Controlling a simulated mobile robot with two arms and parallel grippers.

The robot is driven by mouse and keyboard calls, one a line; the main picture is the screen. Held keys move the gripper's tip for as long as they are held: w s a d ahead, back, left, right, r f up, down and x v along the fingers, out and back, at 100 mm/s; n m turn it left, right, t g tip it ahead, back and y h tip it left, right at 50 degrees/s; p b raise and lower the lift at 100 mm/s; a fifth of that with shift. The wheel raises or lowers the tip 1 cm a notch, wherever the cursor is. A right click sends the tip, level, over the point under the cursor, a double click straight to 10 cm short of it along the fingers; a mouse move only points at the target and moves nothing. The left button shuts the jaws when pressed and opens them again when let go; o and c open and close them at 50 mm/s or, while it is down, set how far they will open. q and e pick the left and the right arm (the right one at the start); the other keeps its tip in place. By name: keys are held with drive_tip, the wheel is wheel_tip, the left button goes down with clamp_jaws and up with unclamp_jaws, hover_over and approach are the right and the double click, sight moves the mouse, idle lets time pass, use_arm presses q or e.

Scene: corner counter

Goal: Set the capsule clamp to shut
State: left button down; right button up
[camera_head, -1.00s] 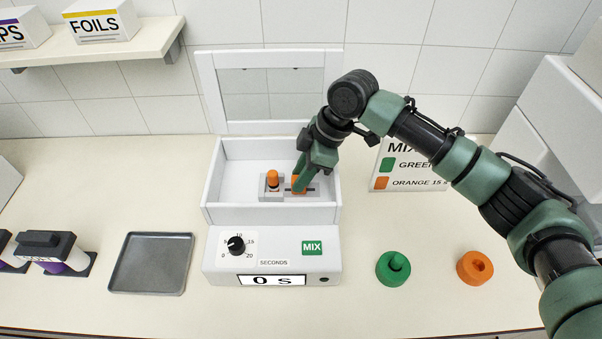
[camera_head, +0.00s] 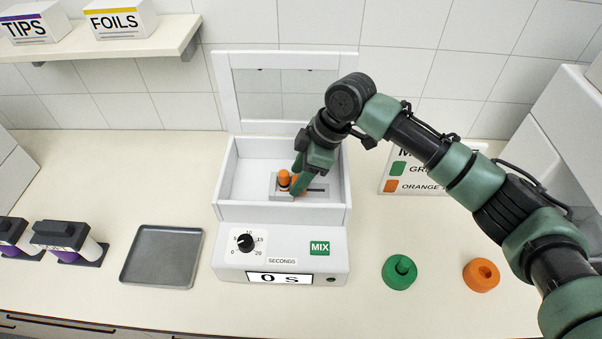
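The mixer (camera_head: 232,268) is a white box with its lid raised and an open chamber. Inside, a grey clamp base (camera_head: 318,196) has a dark slot running to the right. An orange-topped capsule (camera_head: 284,177) stands upright at its left. An orange clamp piece (camera_head: 297,179) is close beside the capsule's right side, largely hidden by my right gripper. My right gripper (camera_head: 298,186) points down into the chamber at this orange piece. Its fingers overlap, so I cannot tell whether they grip it. My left gripper is not in view.
A green holder (camera_head: 400,272) and an orange holder (camera_head: 481,275) stand right of the mixer. A grey tray (camera_head: 161,257) and dark racks (camera_head: 70,242) are at left. My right arm covers part of the sign (camera_head: 397,172). A shelf (camera_head: 130,40) holds boxes above.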

drive_tip(key=shift+d, duration=0.1)
drive_tip(key=shift+d+r, duration=0.15)
drive_tip(key=shift+r, duration=0.25)
drive_tip(key=b+v, duration=0.2)
drive_tip(key=v, duration=0.5)
